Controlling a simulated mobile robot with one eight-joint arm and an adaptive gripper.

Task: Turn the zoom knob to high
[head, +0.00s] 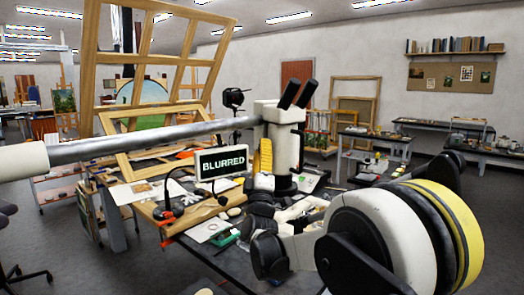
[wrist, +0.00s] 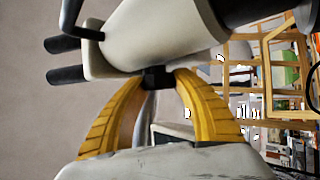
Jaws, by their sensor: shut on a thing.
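The microscope head (head: 284,115) is white with two black eyepieces and hangs on a long horizontal metal boom (head: 160,140). In the wrist view its white body (wrist: 150,45) fills the top, with the eyepieces pointing left. A small black knob (wrist: 157,77) sticks out of the body, and I take it for the zoom knob. My gripper (wrist: 159,84) has its two yellow fingers shut on this knob, one on each side. In the head view a yellow finger (head: 265,155) shows just left of the microscope; the knob is hidden there. A small screen (head: 222,162) reads "BLURRED".
The workbench (head: 205,246) under the microscope holds papers, tools and a green-based item. Wooden frames (head: 150,60) stand behind it. More tables (head: 375,145) stand at the right. Open floor (head: 60,240) shows at the left.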

